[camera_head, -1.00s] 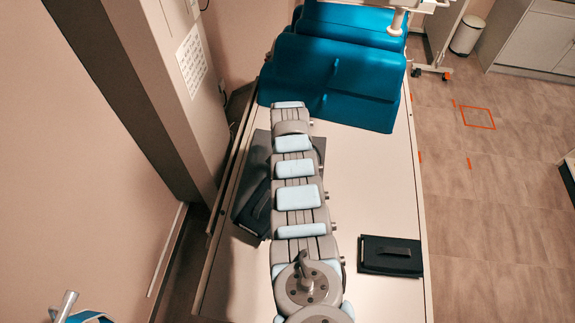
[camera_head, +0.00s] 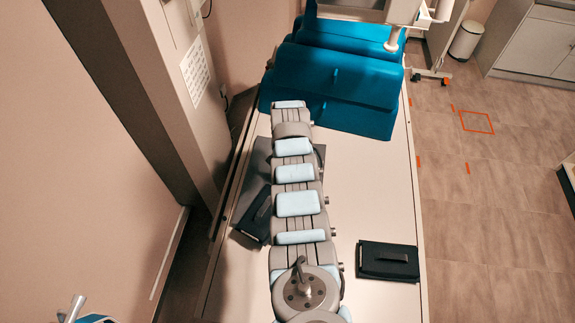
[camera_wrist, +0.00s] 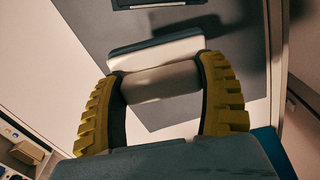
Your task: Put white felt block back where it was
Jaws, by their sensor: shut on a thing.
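In the wrist view my gripper (camera_wrist: 162,92) has its two yellow ribbed fingers closed on the sides of a white block (camera_wrist: 160,82). A pale piece with a grey edge (camera_wrist: 155,50) shows right behind it; I cannot tell whether it is part of the same block. The block appears over a dark grey mat (camera_wrist: 85,25) on the white table. I cannot tell the gap between block and mat. In the head view my arm covers the gripper and block, and the mat (camera_head: 262,160) shows partly beside the arm.
A black case (camera_head: 254,218) lies on the mat left of my arm. Another black case (camera_head: 388,262) lies on the table (camera_head: 375,190) at right. Blue padded wedges (camera_head: 335,85) fill the table's far end. Bare table lies between the wedges and the right case.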

